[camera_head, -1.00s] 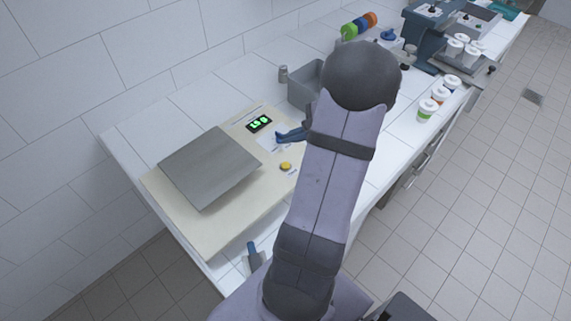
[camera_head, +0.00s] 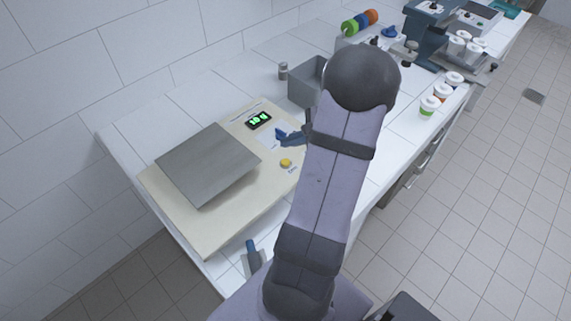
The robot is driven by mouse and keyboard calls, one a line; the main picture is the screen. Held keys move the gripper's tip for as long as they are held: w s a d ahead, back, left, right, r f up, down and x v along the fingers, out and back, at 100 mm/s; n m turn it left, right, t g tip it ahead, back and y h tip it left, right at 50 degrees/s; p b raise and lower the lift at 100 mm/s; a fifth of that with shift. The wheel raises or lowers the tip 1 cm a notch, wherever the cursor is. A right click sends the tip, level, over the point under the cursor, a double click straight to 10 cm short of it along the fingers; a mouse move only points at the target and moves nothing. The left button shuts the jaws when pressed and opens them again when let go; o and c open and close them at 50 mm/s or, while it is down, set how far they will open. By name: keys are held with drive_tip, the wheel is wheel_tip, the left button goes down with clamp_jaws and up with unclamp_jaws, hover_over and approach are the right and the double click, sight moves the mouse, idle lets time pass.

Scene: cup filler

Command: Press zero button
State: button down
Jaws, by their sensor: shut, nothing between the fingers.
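The scale (camera_head: 238,222) is a cream board with a grey metal plate (camera_head: 207,165) on it. Its display (camera_head: 259,121) shows green digits that are too small to read surely. The yellow round zero button (camera_head: 286,163) sits on the board's right part, with a small label below it. My gripper (camera_head: 281,137) has blue fingers, is shut and empty, and hangs over the board between the display and the button. It is apart from the button in the picture; its height above the board is hard to tell. My arm hides the gripper's base.
A grey bin (camera_head: 306,84) and a small metal cylinder (camera_head: 283,71) stand behind the scale. Several lidded cups (camera_head: 429,106) and machines stand at the right. The metal plate is bare.

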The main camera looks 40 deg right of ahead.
sight(289, 163)
drive_tip(key=shift+f+b, duration=1.95)
drive_tip(key=shift+f, duration=0.75)
drive_tip(key=shift+f+b, duration=0.4)
drive_tip(key=shift+b, duration=0.1)
drive_tip(key=shift+f+b, duration=0.5)
drive_tip(key=shift+b, duration=0.05)
idle(0.7)
drive_tip(key=shift+r, duration=0.1)
drive_tip(key=shift+r+p, duration=0.65)
drive_tip(key=shift+r, duration=0.15)
drive_tip(key=shift+r, duration=0.1)
drive_tip(key=shift+r+p, duration=1.9)
drive_tip(key=shift+r, duration=0.55)
